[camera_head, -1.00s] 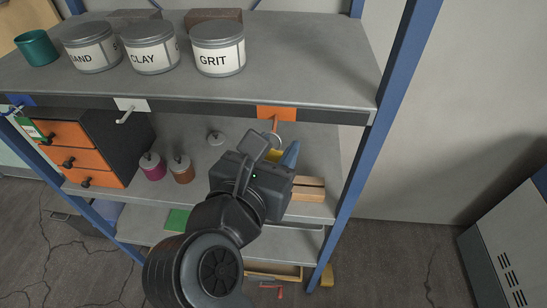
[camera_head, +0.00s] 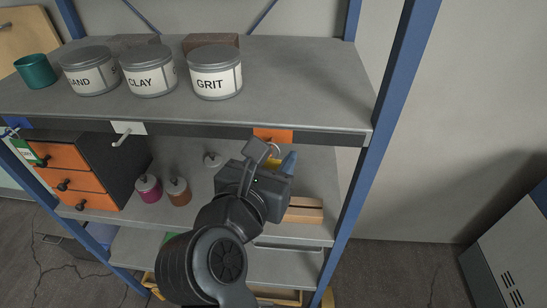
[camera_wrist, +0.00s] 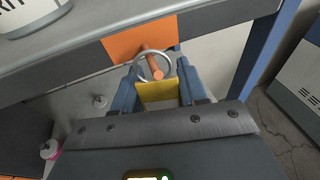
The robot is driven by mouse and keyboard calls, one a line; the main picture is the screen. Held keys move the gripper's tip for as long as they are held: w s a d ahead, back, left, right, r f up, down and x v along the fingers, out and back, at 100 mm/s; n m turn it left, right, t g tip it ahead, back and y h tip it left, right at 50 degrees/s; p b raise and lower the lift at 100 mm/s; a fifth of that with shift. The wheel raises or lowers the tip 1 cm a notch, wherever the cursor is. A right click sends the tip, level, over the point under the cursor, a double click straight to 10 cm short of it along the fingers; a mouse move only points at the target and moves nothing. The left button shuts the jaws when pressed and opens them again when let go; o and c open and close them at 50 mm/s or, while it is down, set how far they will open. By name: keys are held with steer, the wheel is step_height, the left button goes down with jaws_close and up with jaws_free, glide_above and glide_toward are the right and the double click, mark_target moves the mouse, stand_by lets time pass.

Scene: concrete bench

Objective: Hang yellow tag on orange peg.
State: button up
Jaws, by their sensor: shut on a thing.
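The yellow tag (camera_wrist: 158,94) is between the blue fingers of my gripper (camera_wrist: 158,92), which is shut on it. Its metal ring (camera_wrist: 138,60) stands up above the fingers. The orange peg (camera_wrist: 151,63) sticks out from an orange plate (camera_wrist: 118,46) on the shelf's front edge. In the wrist view the peg's round end shows inside the ring's outline; I cannot tell for sure whether the ring is around the peg or only lined up with it. In the head view the tag (camera_head: 273,162) is partly hidden by my gripper, just below the orange plate (camera_head: 273,135).
A white plate with a pale peg (camera_head: 128,128) is to the left on the same shelf edge. Cans, including the GRIT can (camera_head: 216,72), stand on the shelf above. A wooden block (camera_head: 304,211) lies on the shelf below. A blue post (camera_head: 372,150) rises at the right.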

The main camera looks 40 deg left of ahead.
stand_by(0.4)
steer(key=o, duration=1.1)
steer(key=shift+s, duration=0.1)
